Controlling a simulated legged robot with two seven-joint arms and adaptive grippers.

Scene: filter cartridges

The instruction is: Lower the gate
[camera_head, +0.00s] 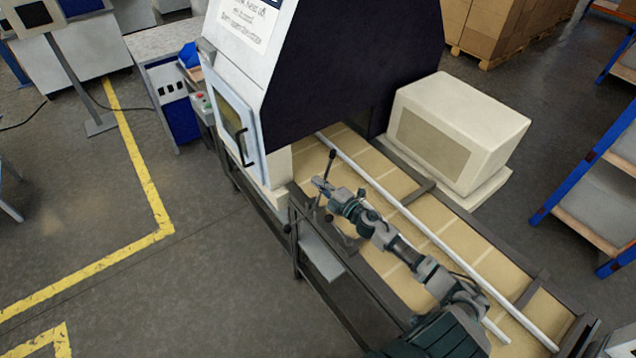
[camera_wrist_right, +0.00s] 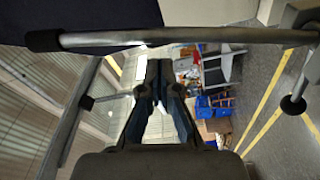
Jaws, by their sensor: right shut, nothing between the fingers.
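My right gripper (camera_head: 320,184) reaches over the conveyor's near side, in front of the white machine. Its fingers (camera_wrist_right: 158,75) are together and empty in the right wrist view. A thin lever (camera_head: 325,178) with a black knob stands upright beside the fingertips; whether they touch it I cannot tell. In the right wrist view a grey bar (camera_wrist_right: 190,37) crosses above the fingers, and a black ball knob (camera_wrist_right: 293,104) hangs at the right. I cannot tell for sure which part is the gate. My left gripper is out of view.
The conveyor (camera_head: 465,240) with tan slats and a long white rail (camera_head: 400,205) runs from the machine (camera_head: 235,75) to the lower right. A beige box unit (camera_head: 450,130) stands behind it. Open floor (camera_head: 130,270) lies at the left.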

